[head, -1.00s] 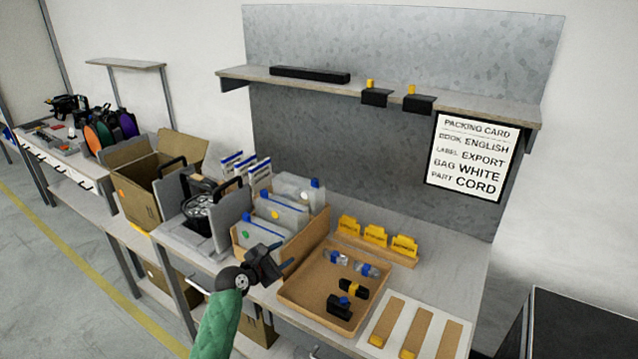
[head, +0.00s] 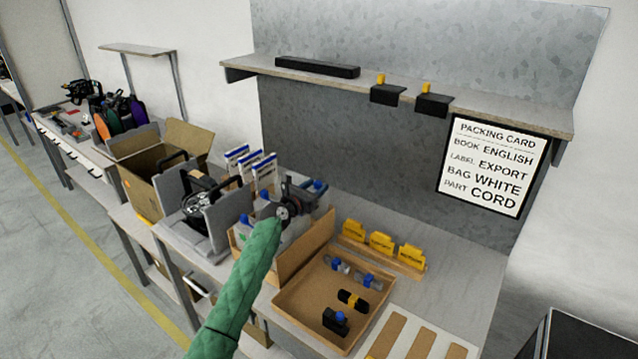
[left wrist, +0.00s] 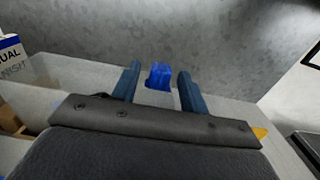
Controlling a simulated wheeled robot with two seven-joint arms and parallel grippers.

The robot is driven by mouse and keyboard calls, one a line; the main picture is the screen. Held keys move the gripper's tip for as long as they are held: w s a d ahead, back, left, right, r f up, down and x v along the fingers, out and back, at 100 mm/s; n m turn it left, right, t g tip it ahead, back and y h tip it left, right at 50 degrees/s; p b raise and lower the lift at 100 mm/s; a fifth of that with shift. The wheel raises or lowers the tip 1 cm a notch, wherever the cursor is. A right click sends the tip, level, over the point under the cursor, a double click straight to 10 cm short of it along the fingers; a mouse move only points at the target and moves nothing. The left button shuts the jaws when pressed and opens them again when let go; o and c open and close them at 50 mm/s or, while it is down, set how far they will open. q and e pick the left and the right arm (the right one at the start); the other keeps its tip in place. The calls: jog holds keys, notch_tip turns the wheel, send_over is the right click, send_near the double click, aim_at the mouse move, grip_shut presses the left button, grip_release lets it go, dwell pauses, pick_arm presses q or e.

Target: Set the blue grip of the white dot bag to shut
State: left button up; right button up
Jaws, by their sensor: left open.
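Several pale bags with blue grips stand in a cardboard box (head: 300,252). My left gripper (head: 304,192) is over the back of this box, open and empty. In the left wrist view, a blue grip (left wrist: 159,76) sits between its two spread fingers, with a gap on each side. My gripper and arm hide most of the bags, and I cannot make out a white dot. My right gripper is out of view.
A shallow tray (head: 290,300) with small parts lies right of the box. Yellow tabbed cards (head: 381,243) stand behind it. White-and-blue booklets (head: 264,170) stand left of the bags. A packing card (head: 490,165) reads BAG WHITE. A shelf (head: 400,92) runs above.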

pick_arm(q)
jog(key=shift+w+d, duration=0.25)
jog(key=shift+w, duration=0.15)
jog(key=shift+w+d+r, duration=0.1)
jog(key=shift+w+d, duration=0.05)
jog(key=shift+w, duration=0.1)
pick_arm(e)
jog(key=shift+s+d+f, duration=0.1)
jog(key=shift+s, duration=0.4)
pick_arm(q)
jog(key=shift+d, duration=0.1)
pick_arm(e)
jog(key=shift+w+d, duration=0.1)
